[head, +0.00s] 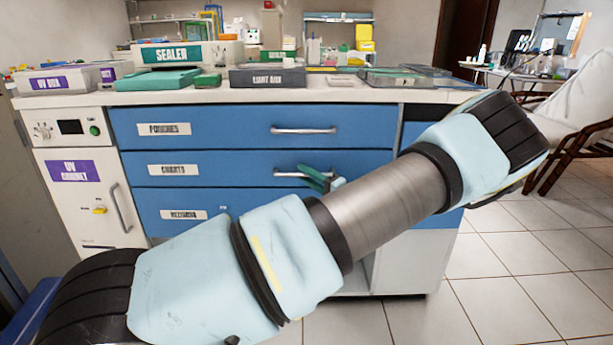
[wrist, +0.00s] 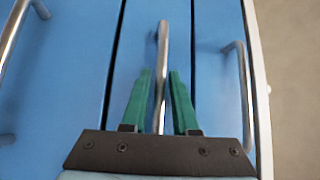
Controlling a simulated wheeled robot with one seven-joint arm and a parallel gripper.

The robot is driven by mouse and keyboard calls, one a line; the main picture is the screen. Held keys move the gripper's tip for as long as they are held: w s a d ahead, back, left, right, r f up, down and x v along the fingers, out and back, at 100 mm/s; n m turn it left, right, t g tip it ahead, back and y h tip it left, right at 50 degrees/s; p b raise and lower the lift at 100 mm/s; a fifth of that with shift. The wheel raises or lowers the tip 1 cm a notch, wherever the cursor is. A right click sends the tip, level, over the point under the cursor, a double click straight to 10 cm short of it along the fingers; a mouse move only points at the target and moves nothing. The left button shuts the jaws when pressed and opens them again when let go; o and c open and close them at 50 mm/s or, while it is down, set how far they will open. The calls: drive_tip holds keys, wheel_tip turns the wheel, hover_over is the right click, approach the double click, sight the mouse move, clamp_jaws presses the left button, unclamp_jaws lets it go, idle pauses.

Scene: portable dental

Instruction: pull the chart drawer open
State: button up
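The chart drawer (head: 225,169) is the blue middle drawer with the "CHARTS" label, in the head view. Its front looks flush with the drawers above and below. Its metal bar handle (head: 284,174) is partly hidden by my gripper (head: 323,179), which is at the handle's right part. In the wrist view, the handle (wrist: 162,40) runs between the two green fingers of my gripper (wrist: 160,75). The fingers are apart, one on each side of the bar, with a visible gap to it. My gripper is open.
The top drawer (head: 230,128) and its handle (head: 303,130) are above; a lower drawer (head: 183,214) is below, partly hidden by my arm. A white UV cabinet (head: 75,200) stands at left. Boxes and trays cover the counter (head: 220,96). Tiled floor (head: 500,275) is clear at right.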

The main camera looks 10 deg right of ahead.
clamp_jaws()
idle(1.1)
